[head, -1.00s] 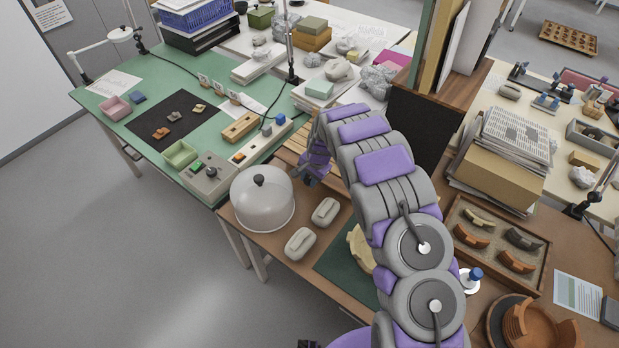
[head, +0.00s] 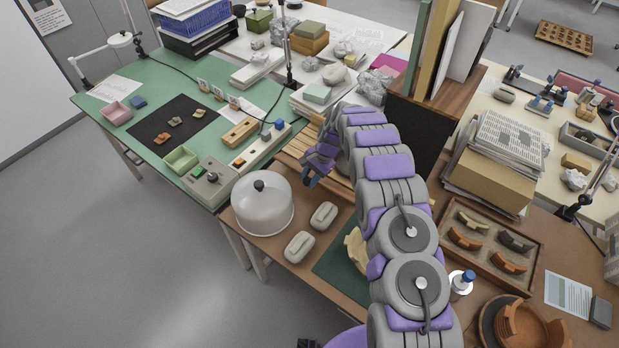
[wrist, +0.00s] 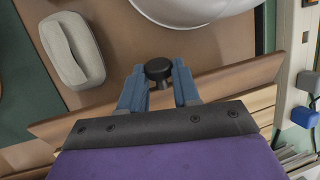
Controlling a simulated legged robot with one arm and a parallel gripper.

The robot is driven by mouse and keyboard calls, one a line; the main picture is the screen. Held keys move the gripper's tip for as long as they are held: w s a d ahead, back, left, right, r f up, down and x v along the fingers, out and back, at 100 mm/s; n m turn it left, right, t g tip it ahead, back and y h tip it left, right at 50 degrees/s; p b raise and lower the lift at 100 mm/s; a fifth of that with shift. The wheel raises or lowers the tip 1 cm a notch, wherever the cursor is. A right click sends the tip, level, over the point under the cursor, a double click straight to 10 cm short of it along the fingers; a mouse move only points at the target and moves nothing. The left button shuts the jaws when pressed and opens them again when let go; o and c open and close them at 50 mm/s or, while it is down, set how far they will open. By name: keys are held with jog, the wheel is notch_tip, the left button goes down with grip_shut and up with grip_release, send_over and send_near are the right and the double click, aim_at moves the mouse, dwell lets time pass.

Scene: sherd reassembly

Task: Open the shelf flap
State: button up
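A brown wooden board with a dark round knob (wrist: 158,70) crosses the wrist view; I take this board (wrist: 235,80) for the shelf flap. My gripper (wrist: 159,75) has its two blue-grey fingers on either side of the knob, which fills the gap between them. In the head view my gripper (head: 309,182) is at the front of a slatted wooden shelf (head: 300,152), behind the clear dome and the grey blocks. My own arm hides part of the shelf, and the flap is hard to make out there.
A clear dome (head: 263,205) with a black knob stands close on the left of my gripper. Two grey blocks (head: 323,215) (head: 299,247) lie in front. A control box (head: 207,180) is on the green table. A dark cabinet (head: 428,125) with files stands right of the arm.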

jog(key=o, duration=0.5)
jog(key=shift+c, duration=0.2)
jog(key=p+v, duration=0.2)
jog(key=v, duration=1.5)
jog(key=shift+r, duration=0.2)
jog(key=s+d+r+n+h, duration=0.1)
jog(key=s+d+r+n, duration=0.15)
jog(key=s+r, duration=0.75)
jog(key=s+d+r+n+h, duration=0.1)
jog(key=s+d+r, duration=0.2)
jog(key=s+r, duration=0.7)
jog(key=s+d+f+n+h, duration=0.1)
jog(key=s+d+n, duration=0.1)
jog(key=s, duration=1.3)
jog(key=s+d+f+n+h, duration=0.1)
jog(key=s+d, duration=0.2)
jog(key=s, duration=1.3)
jog(key=shift+d+f+n+b, duration=0.15)
jog(key=shift+n+b, duration=0.2)
